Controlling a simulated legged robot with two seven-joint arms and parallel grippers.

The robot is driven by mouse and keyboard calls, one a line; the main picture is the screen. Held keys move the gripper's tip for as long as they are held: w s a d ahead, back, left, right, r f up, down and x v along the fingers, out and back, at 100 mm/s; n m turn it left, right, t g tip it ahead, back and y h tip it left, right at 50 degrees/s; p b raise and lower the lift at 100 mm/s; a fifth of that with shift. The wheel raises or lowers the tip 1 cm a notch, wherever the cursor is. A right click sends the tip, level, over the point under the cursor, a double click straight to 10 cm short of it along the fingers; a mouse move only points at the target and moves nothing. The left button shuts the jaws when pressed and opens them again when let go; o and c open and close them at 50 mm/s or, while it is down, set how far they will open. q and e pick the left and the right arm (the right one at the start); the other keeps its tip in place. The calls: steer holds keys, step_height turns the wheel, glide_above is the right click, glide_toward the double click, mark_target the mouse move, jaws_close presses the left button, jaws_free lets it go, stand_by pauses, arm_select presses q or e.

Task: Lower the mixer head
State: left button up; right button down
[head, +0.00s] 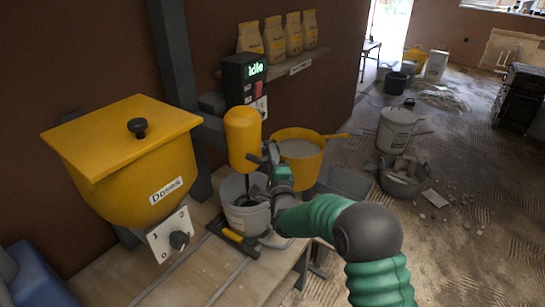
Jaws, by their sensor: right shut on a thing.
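The yellow mixer head (241,132) hangs from a dark column with a control box (245,78) whose green display reads "Idle". A dark shaft runs down from the head into a whitish bucket (246,216), its lower end hidden inside. My right arm comes in from the lower right. My right gripper (268,157) is at the lower right edge of the mixer head, shut on a part of it; the exact grip is small and partly hidden. My left gripper is not in view.
A large yellow doser (118,163) with a lid and a knob stands at the left. A yellow tub (309,163) of pale material stands behind my arm. Bags (274,42) sit on a wall shelf. A pail (396,131) and rubble lie on the floor at the right.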

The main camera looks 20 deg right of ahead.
steer(key=shift+a+f, duration=0.2)
steer(key=shift+f, duration=0.45)
steer(key=c, duration=1.4)
jaws_free()
steer(key=shift+o, duration=0.5)
steer(key=shift+r, duration=0.1)
steer(key=shift+r, duration=0.15)
steer(key=shift+s, duration=0.1)
steer(key=s+a+f, duration=0.2)
steer(key=s, duration=1.4)
steer(key=shift+f+b, duration=0.25)
steer(key=shift+b, duration=0.1)
steer(key=shift+s+a, duration=0.1)
